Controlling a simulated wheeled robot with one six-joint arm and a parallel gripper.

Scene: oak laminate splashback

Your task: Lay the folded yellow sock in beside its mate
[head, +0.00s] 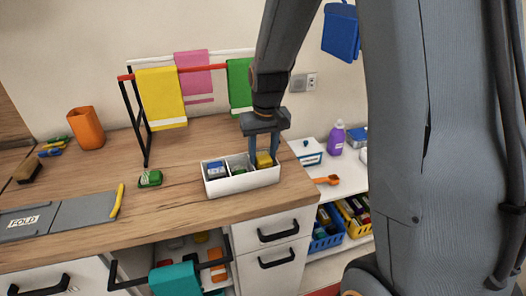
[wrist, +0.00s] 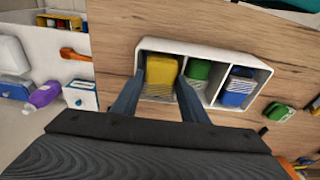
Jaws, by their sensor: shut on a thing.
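A white box with three compartments (head: 243,184) stands on the wooden counter; it also shows in the wrist view (wrist: 205,46). My gripper (head: 264,152) points down over its right compartment in the head view, shut on the folded yellow sock (head: 264,160). In the wrist view the yellow sock (wrist: 161,68) lies between my two fingers, within the outline of the end compartment. A striped pale-and-yellow part shows at its near end. I cannot tell its mate apart from it. Blue (wrist: 238,84) and green (wrist: 197,72) folded socks sit in the other compartments.
A green folded item (head: 150,179) lies left of the box. A grey folding board (head: 80,214) lies farther left. A drying rack with hanging cloths (head: 160,95) stands behind. An orange cup (head: 87,128) is at back left. The counter ends right of the box.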

